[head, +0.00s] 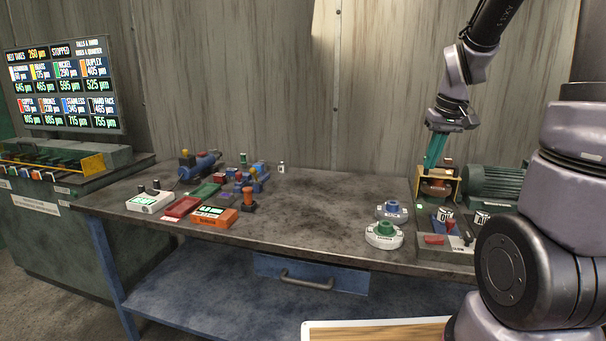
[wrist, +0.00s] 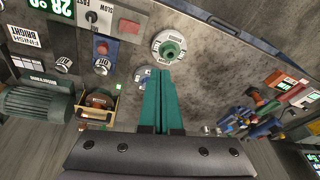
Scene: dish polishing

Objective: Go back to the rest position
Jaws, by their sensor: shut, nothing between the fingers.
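The yellow-framed unit also shows in the wrist view (wrist: 98,105), to the left of the fingers. The rest position itself is not marked in either view.
Two round pieces, one green-topped (head: 384,235) and one blue-topped (head: 392,211), stand on the bench (head: 310,205). A green motor (head: 492,186) and a switch panel are at right. Trays, a display box (head: 214,215) and several small parts sit at left. The bench middle is clear.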

